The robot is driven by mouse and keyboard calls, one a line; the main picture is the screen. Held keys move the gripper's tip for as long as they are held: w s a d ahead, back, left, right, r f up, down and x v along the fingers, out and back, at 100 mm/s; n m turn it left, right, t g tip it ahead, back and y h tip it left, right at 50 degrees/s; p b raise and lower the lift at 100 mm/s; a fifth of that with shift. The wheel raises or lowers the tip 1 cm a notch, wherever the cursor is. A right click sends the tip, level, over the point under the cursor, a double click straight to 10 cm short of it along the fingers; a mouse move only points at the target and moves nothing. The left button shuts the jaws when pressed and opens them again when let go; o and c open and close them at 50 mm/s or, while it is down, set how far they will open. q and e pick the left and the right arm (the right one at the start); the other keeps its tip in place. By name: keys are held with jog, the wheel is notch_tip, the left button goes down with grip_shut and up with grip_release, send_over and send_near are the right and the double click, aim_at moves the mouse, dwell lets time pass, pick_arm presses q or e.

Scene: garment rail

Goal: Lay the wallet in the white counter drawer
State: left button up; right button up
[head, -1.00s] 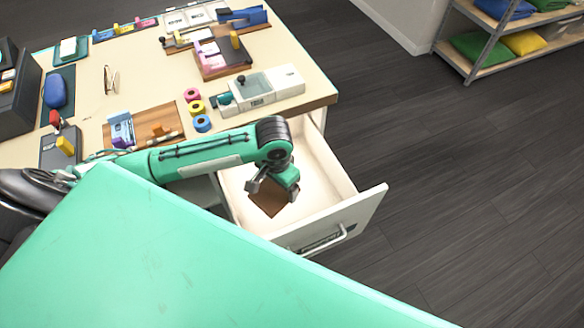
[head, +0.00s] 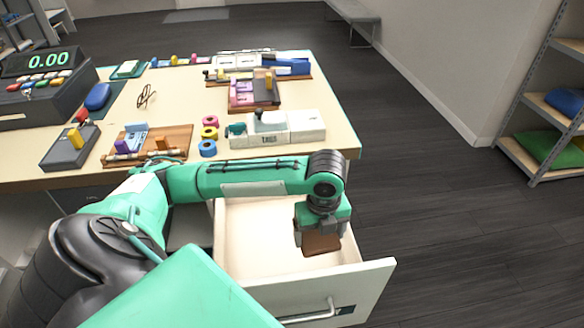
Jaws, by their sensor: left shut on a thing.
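The brown wallet (head: 321,244) is in my left gripper (head: 322,232), which points down and is shut on it. The wallet hangs over the right part of the open white counter drawer (head: 362,284). I cannot tell whether it touches the drawer floor. The visible drawer floor is bare and pale. The gripper hides the wallet's upper part. My right gripper is not in view.
The counter (head: 340,139) stands behind the drawer. On it are a white device (head: 285,133), tape rolls (head: 209,133), a wooden board (head: 175,140) and a cash register (head: 45,80). A shelf rack (head: 540,110) stands at the right. Dark floor is clear between.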

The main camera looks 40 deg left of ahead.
pick_arm(q)
jog(key=shift+f+m, duration=0.1)
jog(key=shift+m, duration=0.3)
jog(key=shift+w+d+f, duration=0.1)
jog(key=shift+d+f, duration=0.05)
jog(key=shift+f, duration=0.05)
notch_tip(320, 180, down, 19)
jog(key=shift+f+b, duration=0.1)
jog(key=shift+b, duration=1.15)
jog(key=shift+f, duration=0.2)
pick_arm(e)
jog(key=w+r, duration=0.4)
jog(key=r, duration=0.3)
pick_arm(q)
jog(key=o, duration=0.6)
jog(key=shift+f, duration=0.1)
jog(key=o, duration=0.3)
jog(key=shift+r, duration=0.45)
notch_tip(320, 180, up, 12)
jog(key=shift+f+p, duration=0.25)
jog(key=shift+p, duration=0.4)
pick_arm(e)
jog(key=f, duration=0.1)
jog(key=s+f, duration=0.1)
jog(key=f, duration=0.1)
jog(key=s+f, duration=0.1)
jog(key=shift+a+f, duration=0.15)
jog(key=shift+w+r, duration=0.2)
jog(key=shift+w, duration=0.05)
